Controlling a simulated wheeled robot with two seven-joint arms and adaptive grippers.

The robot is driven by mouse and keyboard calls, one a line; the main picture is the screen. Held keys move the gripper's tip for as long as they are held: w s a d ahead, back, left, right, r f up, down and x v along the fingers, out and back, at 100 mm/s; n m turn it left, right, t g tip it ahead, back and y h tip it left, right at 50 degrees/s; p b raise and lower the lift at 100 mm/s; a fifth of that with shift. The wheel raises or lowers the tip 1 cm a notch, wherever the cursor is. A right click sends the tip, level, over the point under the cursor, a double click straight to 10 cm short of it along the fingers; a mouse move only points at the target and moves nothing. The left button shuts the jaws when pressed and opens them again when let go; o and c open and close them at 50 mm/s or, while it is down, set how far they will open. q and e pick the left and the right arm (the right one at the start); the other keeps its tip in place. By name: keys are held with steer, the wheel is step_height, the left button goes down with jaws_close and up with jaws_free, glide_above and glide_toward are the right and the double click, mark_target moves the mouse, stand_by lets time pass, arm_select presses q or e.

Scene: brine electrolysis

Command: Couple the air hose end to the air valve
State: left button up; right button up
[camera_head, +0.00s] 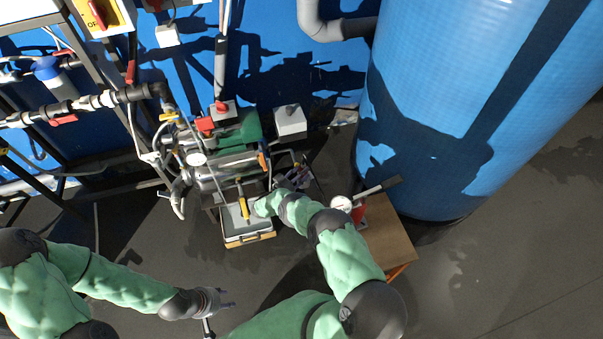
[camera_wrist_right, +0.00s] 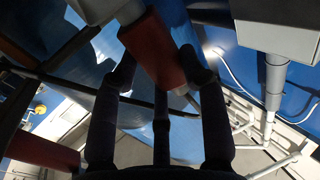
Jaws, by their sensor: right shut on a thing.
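My right gripper (camera_head: 300,178) is at the right end of a pump unit with pipes, small and partly hidden by shadow in the head view. In the right wrist view its dark fingers (camera_wrist_right: 160,85) are shut around a dark red piece (camera_wrist_right: 152,48). I cannot tell whether this piece is the air hose end. The air valve cannot be told apart from the other fittings on the pump unit (camera_head: 225,165). My left gripper (camera_head: 222,299) is open and empty above the floor, well away from the unit.
A big blue tank (camera_head: 440,100) fills the upper right. A tray (camera_head: 247,228) with a yellow-handled tool lies before the unit. The front floor is clear.

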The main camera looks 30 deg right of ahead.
stand_by(0.3)
steer(key=o, duration=1.3)
steer(key=v, duration=1.2)
steer(key=shift+f, duration=0.1)
